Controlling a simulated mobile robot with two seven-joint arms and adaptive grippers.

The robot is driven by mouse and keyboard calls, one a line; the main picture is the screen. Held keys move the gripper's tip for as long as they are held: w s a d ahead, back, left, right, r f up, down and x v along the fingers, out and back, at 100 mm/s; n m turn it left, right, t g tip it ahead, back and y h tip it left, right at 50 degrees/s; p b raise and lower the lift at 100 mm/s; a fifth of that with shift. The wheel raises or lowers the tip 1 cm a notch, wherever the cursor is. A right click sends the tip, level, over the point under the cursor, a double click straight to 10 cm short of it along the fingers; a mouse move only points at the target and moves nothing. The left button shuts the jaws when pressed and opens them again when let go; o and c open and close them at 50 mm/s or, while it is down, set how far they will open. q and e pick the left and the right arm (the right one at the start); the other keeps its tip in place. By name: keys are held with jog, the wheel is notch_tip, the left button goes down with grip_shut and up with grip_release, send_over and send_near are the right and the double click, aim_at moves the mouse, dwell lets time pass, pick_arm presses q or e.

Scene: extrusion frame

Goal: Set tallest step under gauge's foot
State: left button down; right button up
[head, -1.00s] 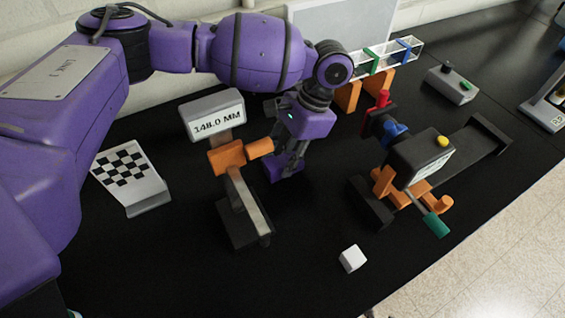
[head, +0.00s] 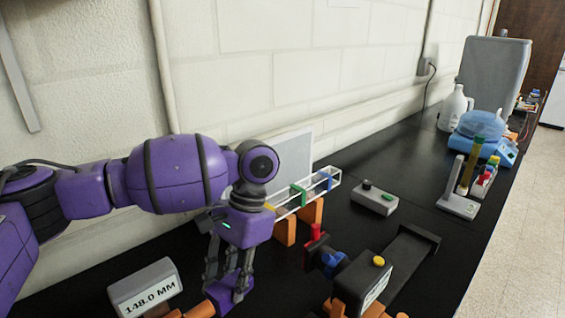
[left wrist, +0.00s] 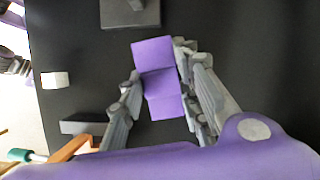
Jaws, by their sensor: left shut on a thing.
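My left gripper (head: 229,272) is shut on a purple stepped block (head: 229,299). In the left wrist view, the block (left wrist: 155,76) sits between both fingers, its steps showing as several purple faces. The gauge's display (head: 145,286), a grey box reading 148.0 MM, stands left of the gripper in the head view, with orange parts (head: 205,309) low beside it. The gauge's foot and base are cut off below the head view. A dark grey block, perhaps its base (left wrist: 130,12), shows beyond the purple block in the wrist view. My right gripper is not in view.
A black device with a yellow button (head: 362,284) stands to the right. A clear rail on orange supports (head: 303,198) and a grey button box (head: 374,198) are behind. A white cube (left wrist: 54,79) lies on the black bench in the wrist view.

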pick_arm(q)
jog(key=shift+s+a+n+g+h, duration=0.1)
jog(key=shift+s+n+g+h, duration=0.25)
jog(key=shift+n, duration=0.65)
jog(key=s+a+f+n+h, duration=0.1)
jog(key=s+a+f+n, duration=0.1)
jog(key=s+a+n, duration=0.1)
jog(key=shift+s+a+n+h, duration=0.3)
jog(key=shift+a+n+h, duration=0.05)
jog(key=shift+a+n, duration=0.55)
jog(key=shift+f, duration=0.15)
